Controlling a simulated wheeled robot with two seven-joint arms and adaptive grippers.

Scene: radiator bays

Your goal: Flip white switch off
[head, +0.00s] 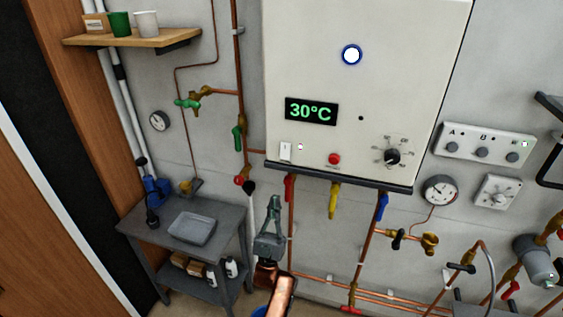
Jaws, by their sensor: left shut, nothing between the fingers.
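The white switch (285,151) is a small upright rocker on the lower left of the large white boiler panel (310,60). I cannot tell its on or off position at this size. A small pale light (300,147) sits just right of it. My left gripper (273,203) is shut and empty, pointing up in front of the wall. In the picture it is below the switch and a little to its left, apart from it. My right gripper is not in view.
The panel also has a 30°C display (311,111), a red button (334,159) and a black knob (392,157). Coloured valve handles, such as a red one (289,187), hang below it. A grey table (150,222) stands at left.

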